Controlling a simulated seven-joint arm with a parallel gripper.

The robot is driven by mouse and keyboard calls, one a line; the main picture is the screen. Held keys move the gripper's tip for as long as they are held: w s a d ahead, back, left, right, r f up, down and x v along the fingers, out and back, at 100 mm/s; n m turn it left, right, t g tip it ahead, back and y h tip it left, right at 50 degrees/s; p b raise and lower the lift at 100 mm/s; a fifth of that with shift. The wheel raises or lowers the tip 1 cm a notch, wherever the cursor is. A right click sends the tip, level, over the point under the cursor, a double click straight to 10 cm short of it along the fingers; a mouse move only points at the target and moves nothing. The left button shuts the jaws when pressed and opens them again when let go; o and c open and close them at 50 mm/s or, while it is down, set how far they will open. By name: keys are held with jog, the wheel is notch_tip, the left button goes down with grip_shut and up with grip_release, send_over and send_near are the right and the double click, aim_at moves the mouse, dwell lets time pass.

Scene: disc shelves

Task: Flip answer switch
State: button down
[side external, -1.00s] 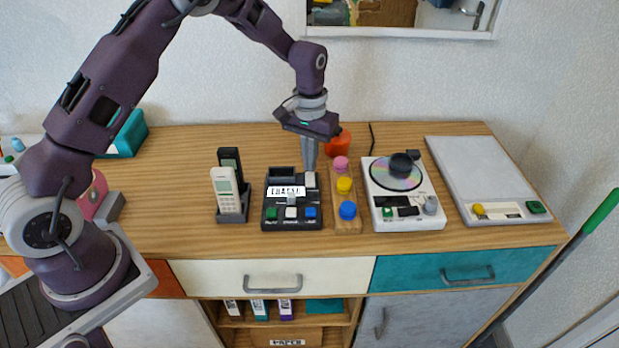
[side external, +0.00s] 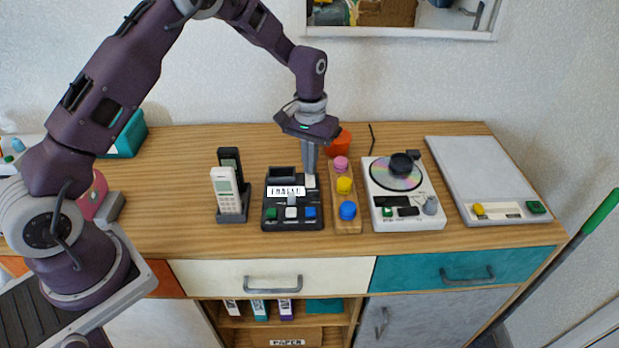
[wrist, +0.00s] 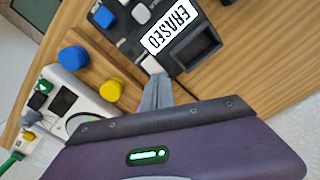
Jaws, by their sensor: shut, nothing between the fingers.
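A dark answering machine (side external: 266,218) stands on the wooden desk, with a white label that appears to read ERASED (side external: 286,191). It has green, white and blue buttons along its front. A pale switch (side external: 310,182) sits at its back right corner, and also shows in the wrist view (wrist: 152,65). My gripper (side external: 310,172) is shut and empty, pointing down with its tips at the pale switch. In the wrist view the closed fingertips (wrist: 156,78) are right at the switch's edge; whether they press on it I cannot tell.
A wooden strip with pink, yellow and blue knobs (side external: 347,210) stands close to the right. Beyond it are a disc player (side external: 410,222) and a grey flat device (side external: 470,170). A phone (side external: 225,190) stands to the left, and an orange object (side external: 340,143) behind.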

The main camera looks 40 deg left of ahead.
jog(key=shift+f, duration=0.45)
jog(key=shift+r, duration=3.55)
